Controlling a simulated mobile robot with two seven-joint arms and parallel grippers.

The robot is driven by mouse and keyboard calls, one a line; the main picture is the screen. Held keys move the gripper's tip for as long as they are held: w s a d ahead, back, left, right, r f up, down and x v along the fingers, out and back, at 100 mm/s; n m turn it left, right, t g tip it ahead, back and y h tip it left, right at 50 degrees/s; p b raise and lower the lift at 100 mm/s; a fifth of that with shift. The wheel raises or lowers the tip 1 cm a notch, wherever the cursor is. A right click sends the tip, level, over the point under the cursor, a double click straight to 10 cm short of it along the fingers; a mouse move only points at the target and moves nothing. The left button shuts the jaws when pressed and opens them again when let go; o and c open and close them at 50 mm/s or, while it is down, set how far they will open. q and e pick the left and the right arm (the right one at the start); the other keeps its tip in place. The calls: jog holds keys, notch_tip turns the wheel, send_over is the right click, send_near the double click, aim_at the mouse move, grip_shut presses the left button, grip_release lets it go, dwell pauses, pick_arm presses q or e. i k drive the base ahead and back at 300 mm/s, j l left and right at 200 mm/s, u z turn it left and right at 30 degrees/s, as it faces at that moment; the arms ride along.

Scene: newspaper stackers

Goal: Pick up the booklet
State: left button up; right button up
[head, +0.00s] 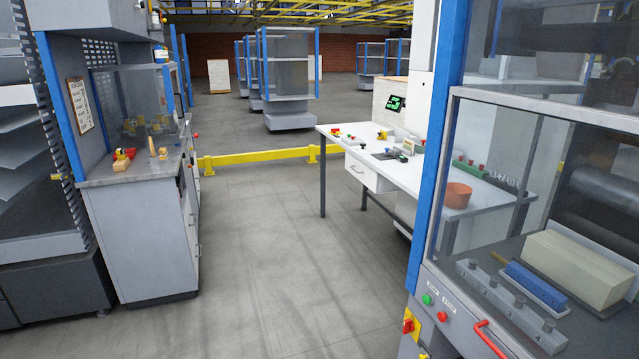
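I cannot make out a booklet for certain in the head view. A clipboard with a printed sheet (80,106) hangs on the side of the left cabinet. A cream block that could be a paper stack (578,270) lies inside the glazed machine at the right. Neither of my grippers is in view.
A grey workbench (145,235) with small tools stands at the left. A white table (425,172) with a drawer, controls and an orange bowl (457,195) stands right of centre. A low yellow barrier (258,156) crosses behind. The glazed machine (455,310) fills the right. Open floor (270,250) lies between.

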aim_at(409, 145)
jog(key=i+j+u, duration=0.2)
jog(key=i, duration=1.15)
jog(key=i+l+z, duration=0.15)
jog(key=i+z, duration=0.95)
jog(key=i+j+z, duration=0.15)
jog(key=z, duration=0.2)
jog(key=i+j+z, duration=0.15)
jog(key=z, duration=0.2)
jog(key=i+j+z, duration=0.1)
jog(key=j+z, duration=0.25)
jog(key=i+j+z, duration=0.1)
jog(key=j, duration=0.2)
jog(key=i+j+z, duration=0.1)
jog(key=j, duration=0.2)
jog(key=i+j+z, duration=0.1)
jog(key=j, duration=0.15)
jog(key=i+j, duration=0.1)
jog(key=j, duration=0.35)
jog(key=i+j, duration=0.15)
jog(key=j, duration=0.35)
jog(key=i+j, duration=0.1)
jog(key=i, duration=0.1)
